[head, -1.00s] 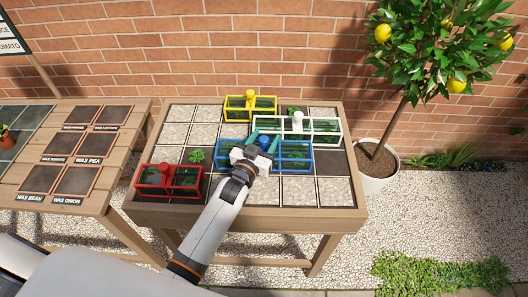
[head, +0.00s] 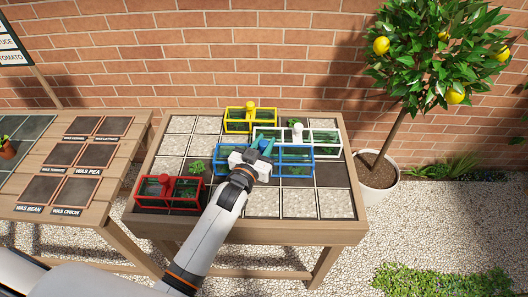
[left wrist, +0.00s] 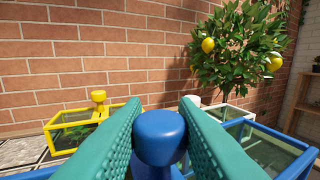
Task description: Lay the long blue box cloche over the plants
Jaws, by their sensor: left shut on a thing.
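The long blue box cloche (head: 298,176) is at the middle of the planting bed, with green showing through its panes. My left gripper (head: 262,147) is over its top and shut on its round blue knob, which stands between the two teal fingers in the left wrist view (left wrist: 160,138). I cannot tell whether the cloche's bottom edge touches the bed. A leafy plant (head: 197,167) sits uncovered to its left, and another (head: 293,122) shows behind the white cloche. My right gripper is not in view.
A white cloche (head: 326,137) is close behind the blue one, with a yellow cloche (head: 237,128) at the back and a red cloche (head: 170,203) at front left. Gravel and dark squares fill the bed. A side table (head: 105,193) stands left and a potted lemon tree (head: 378,188) right.

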